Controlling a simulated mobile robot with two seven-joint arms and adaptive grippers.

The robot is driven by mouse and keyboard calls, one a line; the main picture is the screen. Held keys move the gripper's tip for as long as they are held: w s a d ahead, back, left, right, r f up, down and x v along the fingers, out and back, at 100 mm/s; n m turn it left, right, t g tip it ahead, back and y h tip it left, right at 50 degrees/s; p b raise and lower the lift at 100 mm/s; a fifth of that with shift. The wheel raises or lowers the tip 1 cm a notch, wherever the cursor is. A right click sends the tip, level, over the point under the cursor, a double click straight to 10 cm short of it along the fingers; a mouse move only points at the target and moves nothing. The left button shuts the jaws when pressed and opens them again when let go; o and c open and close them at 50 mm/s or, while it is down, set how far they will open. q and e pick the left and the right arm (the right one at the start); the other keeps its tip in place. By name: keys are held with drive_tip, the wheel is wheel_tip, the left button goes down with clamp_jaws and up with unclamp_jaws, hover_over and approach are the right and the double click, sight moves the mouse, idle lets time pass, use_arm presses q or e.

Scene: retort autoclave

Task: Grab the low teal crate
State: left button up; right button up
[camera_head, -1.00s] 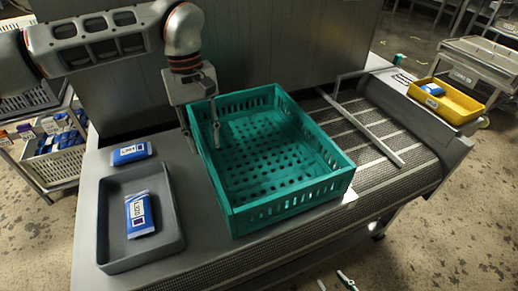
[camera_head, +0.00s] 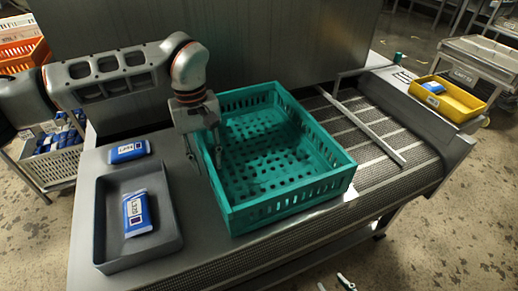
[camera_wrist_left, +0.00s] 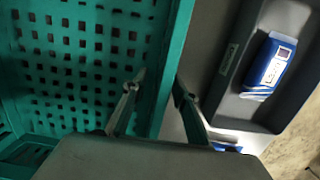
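The low teal crate (camera_head: 335,193) stands upright on the metal table and conveyor, empty, with slotted walls and a perforated floor. My left gripper (camera_head: 204,160) is at its left wall. In the left wrist view the left gripper (camera_wrist_left: 155,88) is open, with one finger on the inner side and one on the outer side of the crate's wall (camera_wrist_left: 163,70); the fingers look apart from it. At the bottom edge of the head view, the fingertips of my right gripper (camera_head: 334,283) show, apart and empty, in front of the table; the rest is out of frame.
A grey tray (camera_head: 107,225) with a blue pouch (camera_head: 138,213) lies left of the crate; another blue pouch (camera_head: 129,151) lies behind it. A metal panel (camera_head: 250,45) stands behind. A yellow bin (camera_head: 462,104) sits at the right end. A metal guide bar (camera_head: 365,130) crosses the belt.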

use_arm(q)
clamp_jaws()
drive_tip(key=shift+r, duration=0.1)
